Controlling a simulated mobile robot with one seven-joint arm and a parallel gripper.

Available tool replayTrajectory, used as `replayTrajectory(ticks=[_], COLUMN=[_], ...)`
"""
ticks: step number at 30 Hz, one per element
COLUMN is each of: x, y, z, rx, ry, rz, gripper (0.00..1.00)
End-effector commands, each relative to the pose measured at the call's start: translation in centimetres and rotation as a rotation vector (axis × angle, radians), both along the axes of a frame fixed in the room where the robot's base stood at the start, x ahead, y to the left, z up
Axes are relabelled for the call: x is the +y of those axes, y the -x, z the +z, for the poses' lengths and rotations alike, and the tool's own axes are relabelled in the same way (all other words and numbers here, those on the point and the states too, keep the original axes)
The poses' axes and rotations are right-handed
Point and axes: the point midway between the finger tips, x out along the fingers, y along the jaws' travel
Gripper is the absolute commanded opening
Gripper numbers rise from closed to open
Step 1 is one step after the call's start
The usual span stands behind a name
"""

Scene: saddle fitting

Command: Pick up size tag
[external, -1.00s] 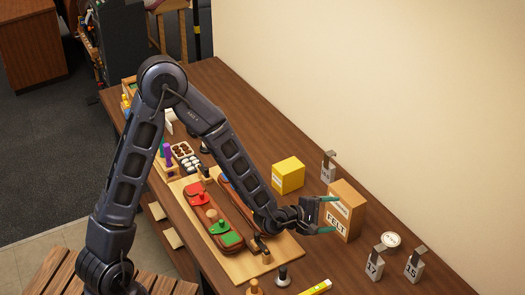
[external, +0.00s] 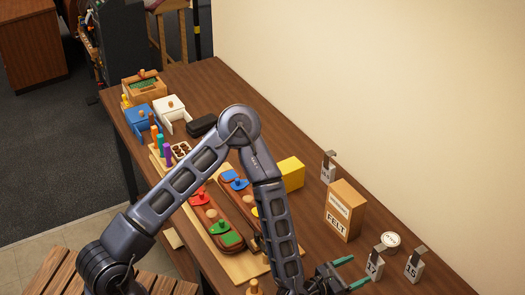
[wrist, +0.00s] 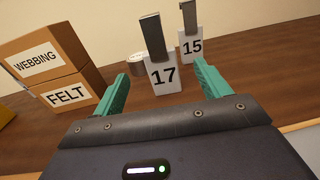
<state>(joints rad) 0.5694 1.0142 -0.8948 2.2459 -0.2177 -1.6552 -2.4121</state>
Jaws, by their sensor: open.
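A white size tag marked 17 (external: 375,265) with a grey metal strip on top stands upright on the bench. In the wrist view the 17 tag (wrist: 163,75) is ahead of my gripper, roughly midway between the fingers. A second tag marked 15 (external: 414,266) stands to its right; in the wrist view the 15 tag (wrist: 190,45) is farther back. A third tag (external: 328,170) stands behind the felt box, its number too small to read. My gripper (external: 347,272) is open and empty, its teal fingers just left of the 17 tag; they also show in the wrist view (wrist: 160,85).
A cardboard box marked FELT (external: 344,212) stands left of the tags; a WEBBING label (wrist: 35,60) shows above FELT in the wrist view. A round white item (external: 390,240) lies behind the tags. A yellow box (external: 290,172) stands farther back.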

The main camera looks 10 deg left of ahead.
Motion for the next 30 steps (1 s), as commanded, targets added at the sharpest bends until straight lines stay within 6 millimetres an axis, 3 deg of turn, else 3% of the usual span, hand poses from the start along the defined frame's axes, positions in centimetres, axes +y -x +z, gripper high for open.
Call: replayTrajectory(ticks=[9,30], x=[-3.0,-7.9], y=[-2.6,-7.0], z=[0.0,-0.2], rx=[0.002,0.001], ry=[0.007,0.005], rz=[0.004,0.002], gripper=[0.75,0.75])
